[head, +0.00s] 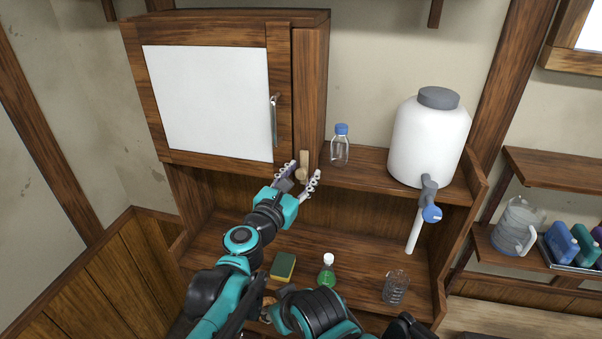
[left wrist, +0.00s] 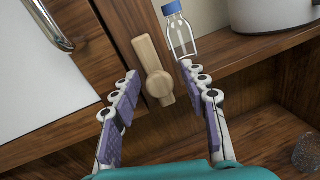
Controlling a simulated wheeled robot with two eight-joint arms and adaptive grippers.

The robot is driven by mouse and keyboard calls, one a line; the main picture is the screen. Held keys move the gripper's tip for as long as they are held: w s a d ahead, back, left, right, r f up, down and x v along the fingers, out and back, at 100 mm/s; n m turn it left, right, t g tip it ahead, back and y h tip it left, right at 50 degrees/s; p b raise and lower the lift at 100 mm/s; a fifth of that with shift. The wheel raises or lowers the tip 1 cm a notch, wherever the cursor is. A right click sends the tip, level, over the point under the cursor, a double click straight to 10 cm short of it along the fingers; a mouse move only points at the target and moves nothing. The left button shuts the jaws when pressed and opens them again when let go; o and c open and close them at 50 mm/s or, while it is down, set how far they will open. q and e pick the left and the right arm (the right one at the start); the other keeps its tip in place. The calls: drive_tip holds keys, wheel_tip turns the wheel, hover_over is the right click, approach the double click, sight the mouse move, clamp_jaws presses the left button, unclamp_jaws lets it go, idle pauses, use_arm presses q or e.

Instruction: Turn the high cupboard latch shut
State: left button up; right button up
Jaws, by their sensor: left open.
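The high cupboard (head: 205,100) has a wooden frame, a white door panel and a metal handle (head: 274,120). Its door looks shut. The latch (head: 304,163) is a light wooden bar with a round hub at its lower end, at the cupboard's lower right. In the left wrist view the latch (left wrist: 151,63) points up and slightly left from its hub. My left gripper (head: 301,180) is open just in front of the latch, its fingers on either side of the hub and apart from it. The right gripper does not show clearly.
A blue-capped bottle (head: 340,148) stands on the shelf just right of the latch. A white tank (head: 428,140) with a tap stands farther right. A sponge (head: 283,266), a green flask (head: 327,272) and a glass beaker (head: 396,288) are on the lower shelf.

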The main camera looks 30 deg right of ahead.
use_arm(q)
clamp_jaws()
drive_tip(key=shift+m, duration=0.3)
drive_tip(key=m+b, duration=0.1)
drive_tip(key=m, duration=0.2)
drive_tip(key=shift+y, duration=0.4)
drive_tip(key=m+y+b, duration=0.1)
drive_tip(key=m, duration=0.4)
drive_tip(key=shift+s+f, duration=0.1)
drive_tip(key=shift+f, duration=0.05)
drive_tip(key=m+y, duration=0.1)
drive_tip(key=m, duration=0.3)
drive_tip(key=shift+d+b, duration=0.1)
drive_tip(key=shift+b, duration=0.25)
drive_tip(key=shift+f+m+t+y+b, duration=0.1)
drive_tip(key=shift+m+t+y+b, duration=0.4)
drive_tip(key=shift+m, duration=1.1)
